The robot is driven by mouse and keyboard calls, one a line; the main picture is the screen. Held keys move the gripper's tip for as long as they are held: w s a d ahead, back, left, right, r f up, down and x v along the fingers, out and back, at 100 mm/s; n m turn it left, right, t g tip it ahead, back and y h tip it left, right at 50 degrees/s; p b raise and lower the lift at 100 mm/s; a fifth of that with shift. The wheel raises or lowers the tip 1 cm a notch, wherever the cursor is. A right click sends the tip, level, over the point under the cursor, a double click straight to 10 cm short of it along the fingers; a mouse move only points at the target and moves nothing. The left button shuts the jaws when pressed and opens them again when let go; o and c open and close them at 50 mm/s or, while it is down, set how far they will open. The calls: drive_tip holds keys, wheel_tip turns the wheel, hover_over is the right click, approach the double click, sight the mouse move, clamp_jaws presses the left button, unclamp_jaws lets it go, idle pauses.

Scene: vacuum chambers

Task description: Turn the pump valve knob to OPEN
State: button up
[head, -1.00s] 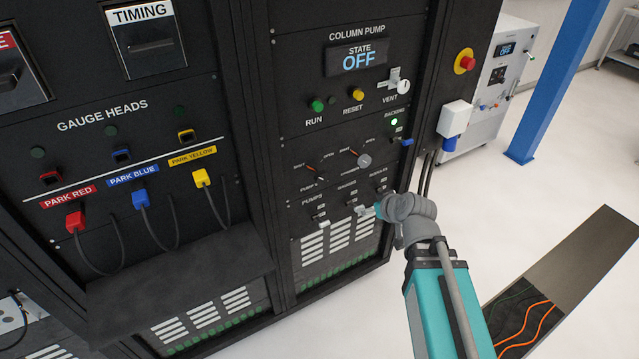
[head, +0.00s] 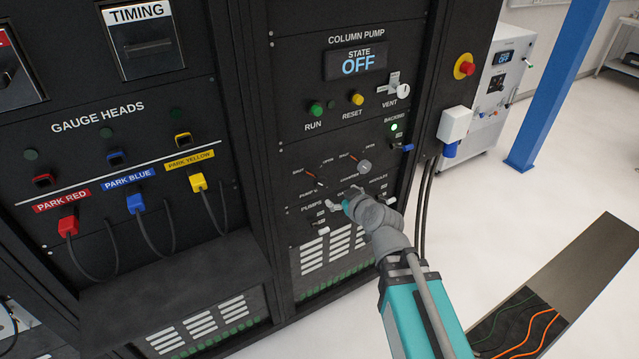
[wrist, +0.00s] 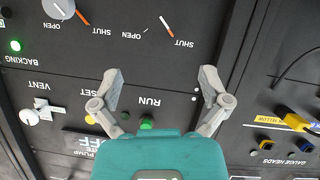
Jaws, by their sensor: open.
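The pump valve dial (head: 318,183) is on the lower part of the column pump panel, left of another dial with a round grey knob (head: 364,167). SHUT is on its left and OPEN on its right. Its knob is too small to read in the head view. My gripper (head: 344,199) is open and empty, just below and right of this dial in the head view. In the wrist view the panel appears upside down, with my gripper (wrist: 160,78) spread wide. The pump dial's SHUT and OPEN marks (wrist: 157,30) show at the top; the knob is not clear there.
A grey vent handle (head: 403,91), the RUN button (head: 316,109) and the RESET button (head: 356,99) are above the dials. Small pump switches (head: 322,230) are below. A dark shelf (head: 180,260) juts out at the left.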

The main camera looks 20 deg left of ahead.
sight(322, 184)
drive_tip(key=b+x, duration=0.5)
drive_tip(key=x, duration=0.8)
drive_tip(key=shift+w+a+f, duration=0.1)
drive_tip(key=shift+w+a, duration=0.05)
drive_tip(key=shift+w, duration=0.05)
drive_tip(key=c, duration=1)
drive_tip(key=shift+a, duration=0.1)
drive_tip(key=shift+c, duration=0.7)
